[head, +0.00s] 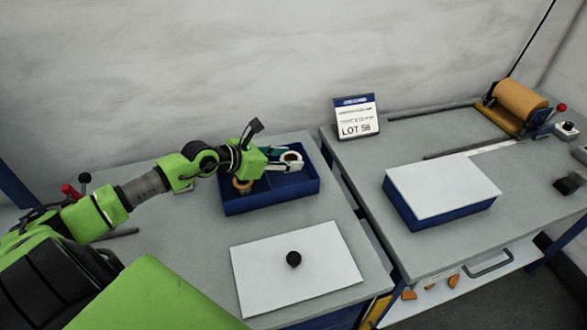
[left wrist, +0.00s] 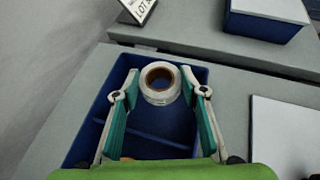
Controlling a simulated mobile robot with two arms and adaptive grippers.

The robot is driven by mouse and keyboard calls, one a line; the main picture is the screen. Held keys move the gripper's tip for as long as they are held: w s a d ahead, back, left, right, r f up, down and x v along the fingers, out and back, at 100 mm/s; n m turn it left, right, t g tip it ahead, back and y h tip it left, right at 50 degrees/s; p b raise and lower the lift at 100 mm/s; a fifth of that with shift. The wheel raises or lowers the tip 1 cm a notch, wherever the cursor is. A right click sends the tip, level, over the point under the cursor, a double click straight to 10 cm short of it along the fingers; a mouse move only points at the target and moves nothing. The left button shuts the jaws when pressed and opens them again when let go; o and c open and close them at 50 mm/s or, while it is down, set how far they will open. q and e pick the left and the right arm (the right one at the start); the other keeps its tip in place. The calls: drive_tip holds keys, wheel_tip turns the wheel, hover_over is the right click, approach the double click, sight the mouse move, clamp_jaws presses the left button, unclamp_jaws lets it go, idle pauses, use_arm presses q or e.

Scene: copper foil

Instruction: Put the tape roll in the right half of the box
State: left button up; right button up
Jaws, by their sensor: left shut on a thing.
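The tape roll (head: 291,158), white with a brown core, is held between the fingertips of my left gripper (head: 284,160). It also shows in the left wrist view (left wrist: 160,97), with a finger on each side. The open blue box (head: 272,203) stands on the left table, and a divider splits it into two halves. The roll is over the right half, near the back right corner; I cannot tell whether it touches the floor of the box. A brown round thing (head: 242,187) shows in the left half, partly hidden by my gripper. My right gripper is not in view.
A white lid-like panel (head: 325,262) with a black knob (head: 293,259) lies in front of the box. On the right table stand a LOT sign (head: 356,119), a white-topped blue box (head: 428,212) and a copper-coloured roll (head: 520,100). The left table's right side is partly clear.

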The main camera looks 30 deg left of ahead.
use_arm(q)
drive_tip(key=w+f, duration=0.3)
drive_tip(key=shift+d+f, duration=0.15)
drive_tip(key=shift+f, duration=0.05)
wheel_tip(320, 180, down, 2)
drive_tip(key=shift+f, duration=0.65)
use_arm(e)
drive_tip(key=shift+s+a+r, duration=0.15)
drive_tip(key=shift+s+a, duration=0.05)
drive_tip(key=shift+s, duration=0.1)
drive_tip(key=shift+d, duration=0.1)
use_arm(q)
drive_tip(key=o, duration=1.1)
drive_tip(key=shift+o, duration=0.2)
